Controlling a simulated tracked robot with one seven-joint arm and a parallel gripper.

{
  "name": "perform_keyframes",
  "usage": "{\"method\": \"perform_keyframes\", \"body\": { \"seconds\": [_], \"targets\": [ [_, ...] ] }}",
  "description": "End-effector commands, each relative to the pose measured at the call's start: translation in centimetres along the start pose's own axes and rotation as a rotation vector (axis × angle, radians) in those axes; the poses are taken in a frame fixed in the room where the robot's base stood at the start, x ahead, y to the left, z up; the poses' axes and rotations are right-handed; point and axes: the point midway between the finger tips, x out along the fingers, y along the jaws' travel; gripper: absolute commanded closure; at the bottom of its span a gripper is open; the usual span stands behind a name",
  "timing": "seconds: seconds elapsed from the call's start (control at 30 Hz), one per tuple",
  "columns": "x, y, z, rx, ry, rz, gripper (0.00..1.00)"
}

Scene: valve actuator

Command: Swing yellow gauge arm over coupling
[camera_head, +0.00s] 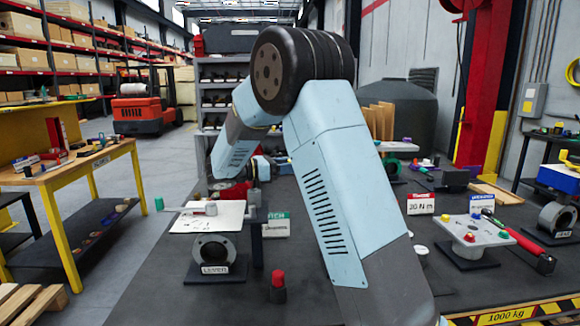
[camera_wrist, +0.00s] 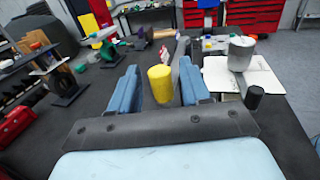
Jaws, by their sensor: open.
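A yellow cylinder (camera_wrist: 160,84) stands between my gripper's two blue fingers in the wrist view, with a gap to each finger. It may be the end of the yellow gauge arm; the rest of that arm is hidden. My gripper (camera_wrist: 160,70) is open. In the head view my arm covers most of the gripper. A white plate (camera_wrist: 262,78) with a grey cylinder (camera_wrist: 242,50) lies to the right in the wrist view. In the head view a white plate (camera_head: 185,222) tops a grey ring-shaped body (camera_head: 214,250). I cannot tell which part is the coupling.
A black post (camera_wrist: 254,98) stands near the plate in the wrist view. A red-topped post (camera_head: 278,287) and a green-and-white sign (camera_head: 276,225) stand on the dark bench in the head view. Another plate station (camera_head: 474,232) is at right. The bench's front left is clear.

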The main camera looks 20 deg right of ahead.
Motion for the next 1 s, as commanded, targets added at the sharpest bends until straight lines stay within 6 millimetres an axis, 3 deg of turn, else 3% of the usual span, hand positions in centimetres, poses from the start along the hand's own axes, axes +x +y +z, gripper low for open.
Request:
{"method": "perform_keyframes", "body": {
  "seconds": [0.33,0.8,1.0],
  "targets": [
    [0.31,-0.01,-0.01,0.0,0.001,0.0,0.53],
    [0.29,0.02,0.01,0.001,0.0,0.001,0.98],
    [0.27,0.05,0.03,0.001,0.0,0.002,1.0]
  ]
}}
